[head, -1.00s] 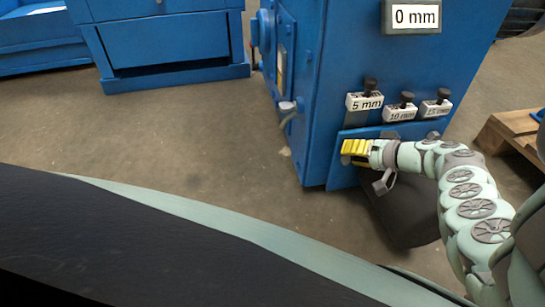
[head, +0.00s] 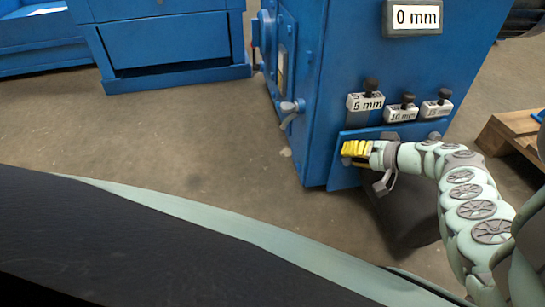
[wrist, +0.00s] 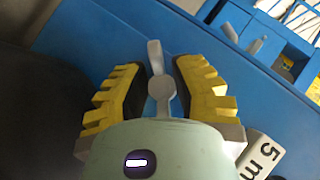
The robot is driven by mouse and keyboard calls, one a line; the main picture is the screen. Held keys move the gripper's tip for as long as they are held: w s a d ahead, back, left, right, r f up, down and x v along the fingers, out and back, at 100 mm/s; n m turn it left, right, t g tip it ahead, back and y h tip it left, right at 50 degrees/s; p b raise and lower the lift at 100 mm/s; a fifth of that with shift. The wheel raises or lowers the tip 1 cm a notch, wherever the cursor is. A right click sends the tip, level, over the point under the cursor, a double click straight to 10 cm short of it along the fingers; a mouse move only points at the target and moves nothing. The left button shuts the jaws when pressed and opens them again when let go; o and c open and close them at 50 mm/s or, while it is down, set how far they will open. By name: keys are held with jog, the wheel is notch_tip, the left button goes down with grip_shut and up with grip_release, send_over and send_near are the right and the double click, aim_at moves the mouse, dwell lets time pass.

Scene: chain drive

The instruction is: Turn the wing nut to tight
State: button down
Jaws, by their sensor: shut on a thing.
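The grey wing nut (wrist: 161,92) sits between the two yellow fingers in the wrist view. One long wing points up and slightly left in that picture, and its round hub is lower down. My gripper (wrist: 160,66) is shut on it, with one finger on each side.
Tags marked 5 mm (head: 366,103), 10 mm (head: 403,116) and a third tag (head: 436,110) with black knobs sit just above my gripper. A 0 mm sign (head: 415,17) is higher up. A grey handle (head: 289,108) sticks out at the left. The floor to the left is clear.

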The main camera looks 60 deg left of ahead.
jog(key=shift+d+f, duration=0.1)
jog(key=shift+f, duration=0.1)
jog(key=c, duration=0.9)
grip_release()
jog(key=shift+s, duration=0.15)
jog(key=shift+c, duration=0.2)
jog(key=shift+r, duration=0.2)
jog(key=shift+v, duration=6)
jog(key=shift+f, duration=0.1)
